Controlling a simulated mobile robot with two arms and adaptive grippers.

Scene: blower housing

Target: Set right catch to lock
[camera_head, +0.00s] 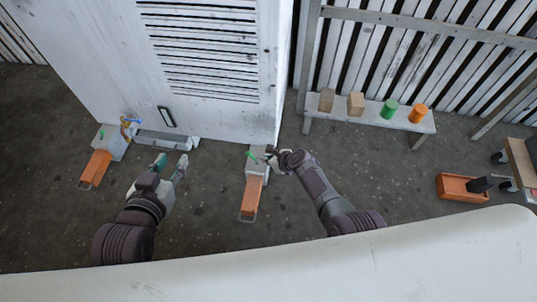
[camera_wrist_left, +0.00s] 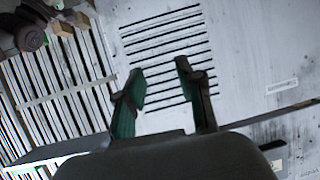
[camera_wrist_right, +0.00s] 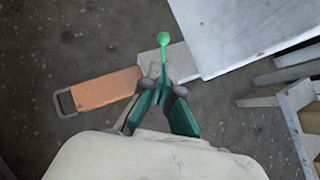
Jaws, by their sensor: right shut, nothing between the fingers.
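The right catch is a grey block (camera_head: 258,165) with an orange handle plate (camera_head: 250,197) and a small green lever (camera_head: 252,156) on top, at the housing's lower right corner. In the right wrist view the green lever (camera_wrist_right: 164,42) has a round knob and points away from my fingers. My right gripper (camera_head: 270,154) is shut and empty, with its fingertips (camera_wrist_right: 161,82) right at the lever's near end; I cannot tell if they touch. My left gripper (camera_head: 171,160) is open and empty in front of the housing; it also shows in the left wrist view (camera_wrist_left: 160,75).
The white louvred housing (camera_head: 205,110) stands behind both catches. The left catch (camera_head: 113,141) has its own orange handle (camera_head: 95,168). A bench (camera_head: 340,113) with blocks and cylinders is at the right, and an orange tray (camera_head: 455,194) lies on the floor.

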